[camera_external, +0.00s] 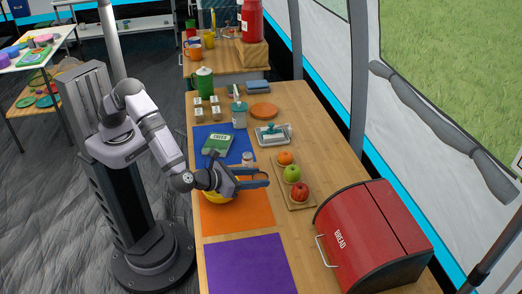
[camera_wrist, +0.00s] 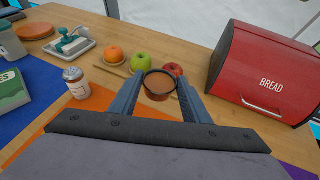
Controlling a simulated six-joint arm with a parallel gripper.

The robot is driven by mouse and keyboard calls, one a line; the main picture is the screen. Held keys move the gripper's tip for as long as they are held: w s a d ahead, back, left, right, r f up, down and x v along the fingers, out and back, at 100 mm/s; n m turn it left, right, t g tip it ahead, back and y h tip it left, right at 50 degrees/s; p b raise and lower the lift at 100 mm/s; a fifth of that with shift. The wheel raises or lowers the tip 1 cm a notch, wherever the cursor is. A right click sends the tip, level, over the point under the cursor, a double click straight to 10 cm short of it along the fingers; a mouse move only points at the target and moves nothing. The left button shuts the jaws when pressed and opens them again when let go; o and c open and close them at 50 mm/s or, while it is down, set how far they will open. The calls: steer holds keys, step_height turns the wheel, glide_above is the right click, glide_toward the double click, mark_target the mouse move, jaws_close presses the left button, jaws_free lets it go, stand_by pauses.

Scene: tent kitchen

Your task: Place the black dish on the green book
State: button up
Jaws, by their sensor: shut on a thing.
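The black dish (camera_wrist: 160,96) is small and round with a dark rim. My gripper (camera_wrist: 158,88) is shut on it, with one finger on each side. In the external view my gripper (camera_external: 262,177) is above the table, over the right part of the orange mat, and the dish is hard to make out between the fingers. The green book (camera_external: 217,144) lies on the blue mat, behind and to the left of my gripper, with nothing on top. Part of the book also shows at the left edge of the wrist view (camera_wrist: 10,88).
A yellow bowl (camera_external: 217,196) sits under my wrist on the orange mat (camera_external: 245,217). A shaker (camera_external: 247,158) stands near the book. A board (camera_external: 283,187) with fruit and a red bread box (camera_external: 370,235) are to the right. The purple mat (camera_external: 247,265) is clear.

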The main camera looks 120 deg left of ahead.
steer(key=s+a+r+n+g+y, duration=0.1)
steer(key=s+a+r+n+g, duration=0.2)
steer(key=a, duration=0.9)
steer(key=n+g+p, duration=0.2)
steer(key=n+g, duration=0.5)
steer(key=g, duration=0.1)
glide_above(216, 144)
step_height(216, 144, down, 2)
steer(key=f, duration=0.1)
steer(key=shift+w+f, duration=0.2)
steer(key=shift+f, duration=4.55)
steer(key=shift+f+b, duration=0.1)
steer(key=shift+b, duration=0.25)
steer(key=shift+f, duration=0.1)
steer(key=o, duration=1.1)
